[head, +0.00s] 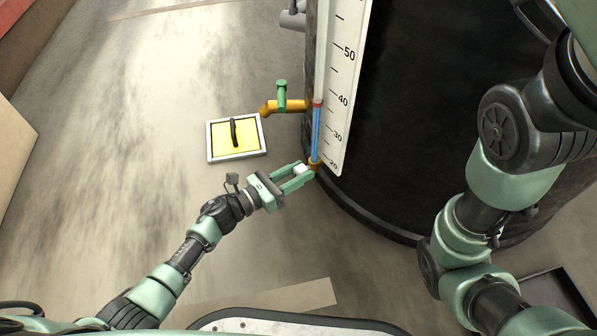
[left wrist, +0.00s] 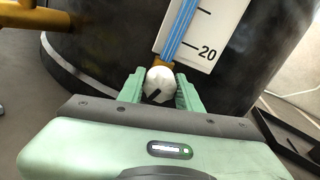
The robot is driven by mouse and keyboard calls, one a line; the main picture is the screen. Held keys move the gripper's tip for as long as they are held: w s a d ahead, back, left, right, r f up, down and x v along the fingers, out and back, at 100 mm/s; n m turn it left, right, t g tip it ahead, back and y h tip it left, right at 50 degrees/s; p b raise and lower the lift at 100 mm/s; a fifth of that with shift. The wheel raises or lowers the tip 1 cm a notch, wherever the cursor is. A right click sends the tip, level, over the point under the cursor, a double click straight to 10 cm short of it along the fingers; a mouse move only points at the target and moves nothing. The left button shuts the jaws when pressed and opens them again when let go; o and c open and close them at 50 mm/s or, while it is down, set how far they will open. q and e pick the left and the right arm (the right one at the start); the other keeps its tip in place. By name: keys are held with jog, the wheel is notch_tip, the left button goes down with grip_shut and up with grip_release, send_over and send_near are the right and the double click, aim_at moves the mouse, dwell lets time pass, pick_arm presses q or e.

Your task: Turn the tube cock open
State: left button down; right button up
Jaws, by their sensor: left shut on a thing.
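The tube cock's white round knob (head: 299,169) is at the foot of the gauge tube (head: 316,130), which shows blue with a red mark at the top of the blue. My left gripper (head: 298,176) is shut on the knob, one finger on each side. In the left wrist view the knob (left wrist: 159,84) sits between the fingertips, with a dark line on its face. Brass shows just behind it. My right arm is at the right of the head view; its gripper is out of view.
A black tank (head: 430,120) stands behind a white scale board (head: 345,85). A brass tap (head: 285,106) with a green handle (head: 281,92) sticks out left of the tube. A white-framed yellow panel (head: 247,138) with a black handle lies on the floor. Left floor is clear.

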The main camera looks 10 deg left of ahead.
pick_arm(q)
jog(key=shift+n, duration=0.4)
jog(key=n+p, duration=0.1)
jog(key=n, duration=0.2)
jog(key=shift+r+n, duration=0.1)
jog(key=shift+n, duration=0.3)
jog(key=n+p, duration=0.1)
jog(key=n, duration=0.3)
jog(key=shift+n+p, duration=0.3)
jog(key=shift+p, duration=0.1)
jog(key=n+p, duration=0.1)
jog(key=n, duration=0.3)
jog(key=n+p, duration=0.1)
jog(key=n, duration=0.3)
jog(key=shift+a+n, duration=0.1)
jog(key=shift+n, duration=0.2)
jog(key=c, duration=1)
grip_release()
jog(key=shift+o, duration=0.2)
